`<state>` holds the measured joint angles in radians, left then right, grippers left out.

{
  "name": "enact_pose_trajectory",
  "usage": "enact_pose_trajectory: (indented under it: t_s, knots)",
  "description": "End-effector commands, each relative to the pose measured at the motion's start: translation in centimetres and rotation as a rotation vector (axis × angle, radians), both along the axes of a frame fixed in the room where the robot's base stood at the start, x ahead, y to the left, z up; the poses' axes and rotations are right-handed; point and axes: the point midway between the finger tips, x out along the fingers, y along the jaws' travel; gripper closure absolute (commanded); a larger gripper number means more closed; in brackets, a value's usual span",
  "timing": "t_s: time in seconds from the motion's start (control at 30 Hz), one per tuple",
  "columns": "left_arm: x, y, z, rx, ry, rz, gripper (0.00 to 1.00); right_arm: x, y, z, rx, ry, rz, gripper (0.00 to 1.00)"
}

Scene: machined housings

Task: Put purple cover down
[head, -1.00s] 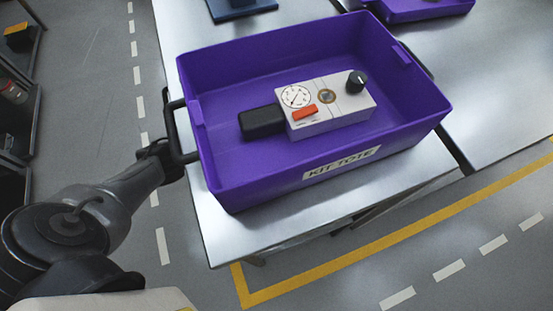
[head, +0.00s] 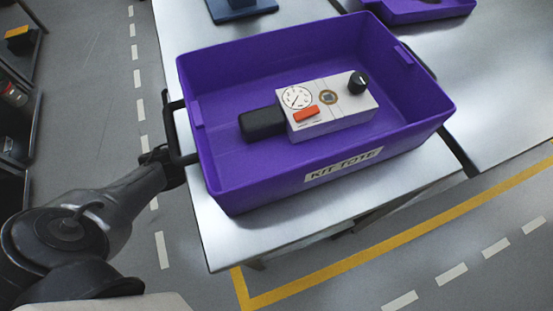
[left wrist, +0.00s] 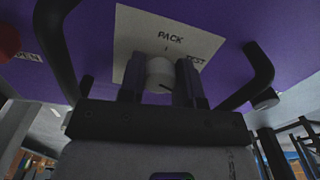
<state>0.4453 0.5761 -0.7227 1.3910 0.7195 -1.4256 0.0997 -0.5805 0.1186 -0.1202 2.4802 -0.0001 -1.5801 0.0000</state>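No separate purple cover can be picked out. The large purple object is an open tote (head: 258,178), labelled KIT TOTE, on a metal table. A white device (head: 340,118) with a dial, red switch and black knob lies inside, beside a black block (head: 262,123). My left gripper (head: 172,160) is at the tote's left end by its black handle (head: 172,118). In the left wrist view the fingers (left wrist: 160,82) stand close on both sides of a pale knob (left wrist: 159,70) on a white plate marked PACK and TEST; contact is unclear. My right gripper is out of view.
The metal table (head: 235,235) has a bare strip before the tote. Another purple tote (head: 425,8) and a blue object (head: 240,8) stand at the back. Dark shelving (head: 15,120) is at the far left. The floor has a yellow line (head: 400,238).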

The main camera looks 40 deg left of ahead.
Motion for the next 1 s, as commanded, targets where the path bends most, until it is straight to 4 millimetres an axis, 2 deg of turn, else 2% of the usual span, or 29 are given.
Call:
enact_pose_trajectory:
  t_s: [0.03, 0.17, 0.37, 0.47, 0.6, 0.8, 1.0]
  knots:
    - [-0.7, 0.2, -1.3, 0.01, 0.017, 0.002, 0.63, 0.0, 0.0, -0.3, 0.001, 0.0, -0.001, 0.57]
    - [-0.8, 0.2, -1.4, 0.011, 0.016, 0.0, 0.5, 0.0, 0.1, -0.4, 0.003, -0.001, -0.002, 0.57]
    - [-0.7, 0.2, -0.9, 0.009, 0.015, 0.0, 0.44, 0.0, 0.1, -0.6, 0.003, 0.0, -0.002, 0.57]
    - [-0.7, 0.2, 0.2, 0.009, 0.015, -0.002, 0.44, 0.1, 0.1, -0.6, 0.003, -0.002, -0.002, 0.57]
    - [-0.6, 0.1, 2.7, 0.006, 0.013, 0.0, 0.44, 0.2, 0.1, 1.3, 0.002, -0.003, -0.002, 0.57]
    - [-0.4, 0.1, 5.5, 0.005, 0.01, 0.001, 0.44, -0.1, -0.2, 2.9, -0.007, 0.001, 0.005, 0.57]
    - [-0.4, 0.1, 6.0, 0.004, 0.011, 0.002, 0.44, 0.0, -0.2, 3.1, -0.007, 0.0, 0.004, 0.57]
